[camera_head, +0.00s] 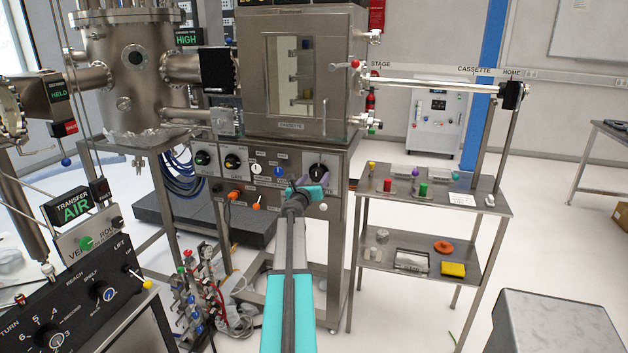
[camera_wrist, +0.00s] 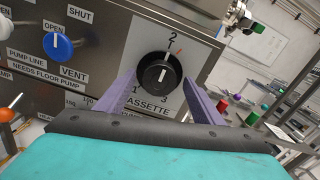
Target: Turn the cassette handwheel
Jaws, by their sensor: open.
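The cassette handwheel is a round black knob (camera_wrist: 158,76) with a white line on its face. It sits on a pale plate marked 1, 2, 3 and CASSETTE. The white line points roughly upward, and a small red mark shows near the 2. In the head view the handwheel (camera_head: 318,171) is at the right end of the chamber's front panel. My gripper (camera_wrist: 160,82) is open, its purple fingers on the left and right of the knob in the picture. Whether they touch it I cannot tell. In the head view my gripper (camera_head: 308,190) appears just below the knob.
A blue VENT knob (camera_wrist: 58,46) is left of the handwheel on the same panel. Orange-tipped levers (camera_head: 235,194) are lower left of my gripper. A two-level metal cart (camera_head: 400,208) with small coloured items stands close on the right. Open floor lies in front of the cart.

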